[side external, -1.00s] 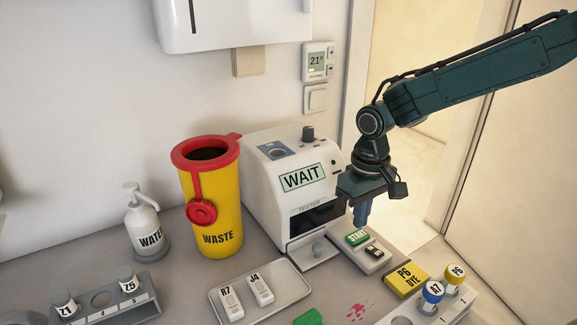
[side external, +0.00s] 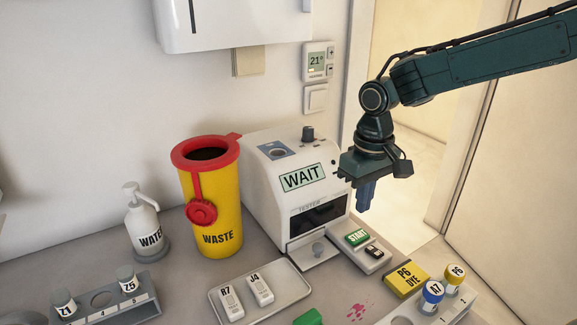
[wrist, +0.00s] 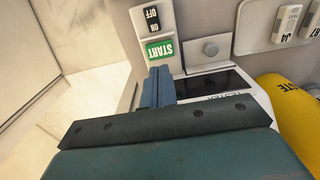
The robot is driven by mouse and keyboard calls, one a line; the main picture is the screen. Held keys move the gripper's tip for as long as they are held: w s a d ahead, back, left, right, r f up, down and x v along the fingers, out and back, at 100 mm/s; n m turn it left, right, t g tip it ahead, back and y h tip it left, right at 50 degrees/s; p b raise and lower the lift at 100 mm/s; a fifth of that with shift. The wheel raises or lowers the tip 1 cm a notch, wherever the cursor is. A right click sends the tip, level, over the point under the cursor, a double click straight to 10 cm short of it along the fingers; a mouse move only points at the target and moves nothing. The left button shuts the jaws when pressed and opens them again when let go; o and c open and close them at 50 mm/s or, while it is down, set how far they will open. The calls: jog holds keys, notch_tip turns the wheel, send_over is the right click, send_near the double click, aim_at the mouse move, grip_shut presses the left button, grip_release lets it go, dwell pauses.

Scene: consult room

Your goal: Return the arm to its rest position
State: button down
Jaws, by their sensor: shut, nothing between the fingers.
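My gripper (side external: 365,196) is shut and empty. It hangs in the air above the button pad, fingers pointing down. In the wrist view its blue fingers (wrist: 158,88) lie together just below the green START button (wrist: 161,50). The START button (side external: 357,238) and a dark ON/OFF switch (side external: 374,252) sit on the small pad at the right of the white tester (side external: 268,208). The tester's display reads WAIT. A clear gap shows between my fingertips and the START button.
A yellow waste bin (side external: 222,219) and a water pump bottle (side external: 143,227) stand left of the tester. In front are a tray (side external: 292,296) with two cartridges, a yellow dye box (side external: 405,279), and racks with capped vials. A wall dispenser (side external: 240,22) hangs above.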

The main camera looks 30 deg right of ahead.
jog(key=shift+r, duration=0.1)
jog(key=s+d+r+t, duration=0.3)
jog(key=s+d+r, duration=0.3)
jog(key=s+r, duration=0.35)
jog(key=s+d+t, duration=0.2)
jog(key=s+d, duration=0.1)
jog(key=s, duration=1)
jog(key=shift+d+t, duration=0.2)
jog(key=shift+t, duration=0.1)
jog(key=shift+w+f, duration=0.1)
dwell(0.7)
